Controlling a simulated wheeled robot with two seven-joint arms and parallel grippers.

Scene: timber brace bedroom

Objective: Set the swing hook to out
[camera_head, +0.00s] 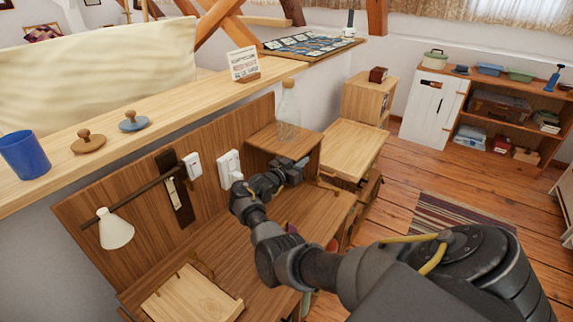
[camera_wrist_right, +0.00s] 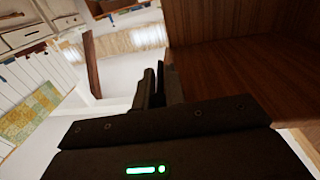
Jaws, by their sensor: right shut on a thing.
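My right gripper (camera_head: 297,166) is beside the front of the small wooden wall cabinet (camera_head: 284,140), above the desk. In the right wrist view its two dark fingers (camera_wrist_right: 158,84) are close together, with the cabinet's brown wood to their right. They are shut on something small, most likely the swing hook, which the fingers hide. I cannot make out the hook's shape or which way it points. My left gripper is not in view.
A clear bottle (camera_head: 288,110) stands on the cabinet, just above my right gripper. White wall fittings (camera_head: 229,168) and a lamp (camera_head: 115,229) on a dark swing arm are to the left. The wooden desk (camera_head: 215,250) lies below. Open floor is at the right.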

